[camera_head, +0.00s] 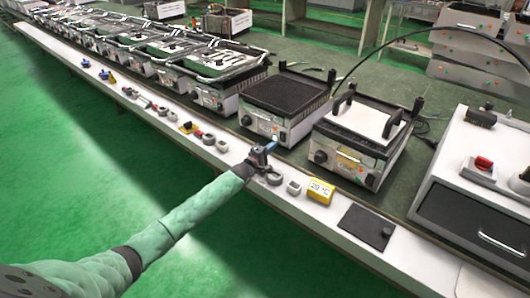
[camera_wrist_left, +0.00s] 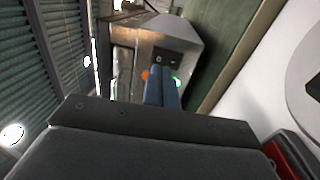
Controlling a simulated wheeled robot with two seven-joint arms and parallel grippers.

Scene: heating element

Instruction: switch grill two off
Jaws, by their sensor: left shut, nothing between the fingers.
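A grill with a black flat top (camera_head: 287,92) stands on the long bench in the head view. Its steel front has a black knob (camera_head: 246,120) at the left. A second grill with a white plate on top (camera_head: 368,118) stands to its right. My left gripper (camera_head: 273,144) is shut and empty, its blue fingertips close to the right end of the black-topped grill's front. In the left wrist view, the blue fingers (camera_wrist_left: 162,88) are together before a steel panel (camera_wrist_left: 150,50) with a dark switch plate, an orange light and a green light. Contact cannot be told. My right gripper is out of view.
A white ledge (camera_head: 330,213) along the bench front carries grey and red controls and a yellow 20 °C display (camera_head: 321,190). More heating units (camera_head: 215,65) line the bench to the left. A white cabinet (camera_head: 480,165) stands at right. The green floor in front is clear.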

